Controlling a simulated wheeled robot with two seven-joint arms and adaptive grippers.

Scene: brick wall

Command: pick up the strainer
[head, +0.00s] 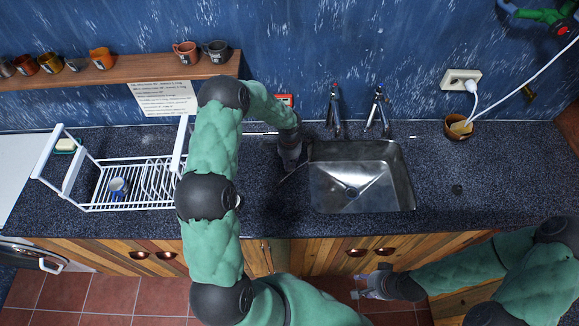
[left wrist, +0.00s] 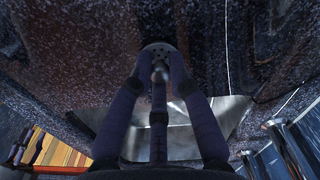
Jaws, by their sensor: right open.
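The strainer (left wrist: 157,50) shows in the left wrist view as a small grey disc with holes and a knob. The fingers of my left gripper (left wrist: 158,72) close in on the knob from several sides, and the disc is partly hidden behind the fingertips. In the head view my left gripper (head: 291,158) is at the left edge of the sink, pointing down; its fingertips and the strainer are hard to make out there. My right gripper (head: 372,284) is open and empty, low in front of the cabinets.
The metal sink (head: 385,165) has two taps (head: 377,113) behind it. A white dish rack (head: 88,200) with a blue cup (head: 118,187) stands left. A brown pot (head: 458,127) stands back right. The counter right of the sink is mostly clear.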

